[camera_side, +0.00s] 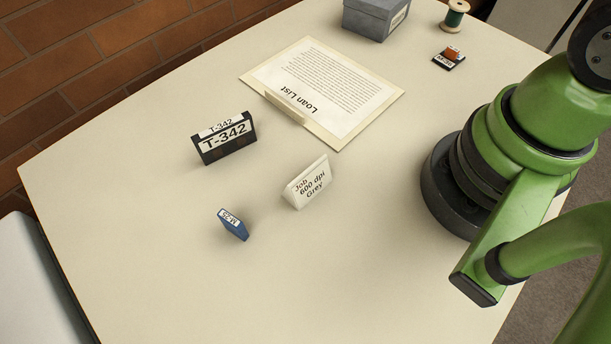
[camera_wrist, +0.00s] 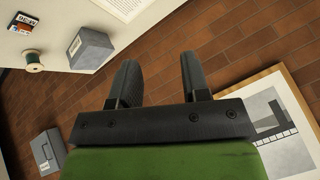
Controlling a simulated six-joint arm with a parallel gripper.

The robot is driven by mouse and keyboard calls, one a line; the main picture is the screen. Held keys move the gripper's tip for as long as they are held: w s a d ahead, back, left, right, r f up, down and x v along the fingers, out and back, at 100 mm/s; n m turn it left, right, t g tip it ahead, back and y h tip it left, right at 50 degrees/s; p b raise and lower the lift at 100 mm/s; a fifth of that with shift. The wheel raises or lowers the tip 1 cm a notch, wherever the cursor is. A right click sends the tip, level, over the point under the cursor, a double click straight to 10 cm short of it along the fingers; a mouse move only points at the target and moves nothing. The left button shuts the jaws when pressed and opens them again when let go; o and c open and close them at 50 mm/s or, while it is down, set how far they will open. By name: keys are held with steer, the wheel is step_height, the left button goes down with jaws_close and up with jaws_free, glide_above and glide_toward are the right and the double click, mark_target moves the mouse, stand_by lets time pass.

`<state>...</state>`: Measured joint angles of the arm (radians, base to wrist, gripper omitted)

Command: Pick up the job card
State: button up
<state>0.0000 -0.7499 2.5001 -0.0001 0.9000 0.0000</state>
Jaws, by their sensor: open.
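The job card (camera_side: 308,182) is a small white folded card standing on the table, printed "Job 600 dpi Grey". It stands near the middle of the table in the side view, between the black T-342 cassette and my arm's base. The wrist view does not show it. My gripper (camera_wrist: 157,80) shows in the wrist view with its two dark fingers apart and nothing between them. It points away from the card, over the brick floor past the table. The side view does not show the gripper.
The black T-342 cassette (camera_side: 224,139) and a blue cassette (camera_side: 233,225) stand left of the card. A Loan List sheet (camera_side: 324,90) lies behind it. A grey box (camera_side: 376,16), a thread spool (camera_side: 454,15) and a small dark item with orange (camera_side: 449,58) are at the back. The front table is clear.

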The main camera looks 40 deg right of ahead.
steer(key=o, duration=1.1)
steer(key=n+g+h, duration=0.1)
steer(key=n+g, duration=0.3)
steer(key=g, duration=0.4)
glide_above(308, 169)
steer(key=w, duration=0.2)
step_height(308, 169, down, 18)
steer(key=shift+g+h, duration=0.5)
steer(key=f, duration=0.4)
steer(key=s+f, duration=0.1)
steer(key=f, duration=0.2)
steer(key=shift+s+a, duration=0.1)
steer(key=shift+a, duration=0.2)
steer(key=shift+s+d+f, duration=0.1)
steer(key=shift+s+f, duration=0.1)
steer(key=shift+f, duration=0.7)
steer(key=shift+s+d+f, duration=0.1)
steer(key=shift+s+f, duration=0.05)
steer(key=shift+f, duration=0.8)
steer(key=shift+s+d+f, duration=0.1)
steer(key=shift+s+f, duration=0.1)
steer(key=shift+f, duration=0.7)
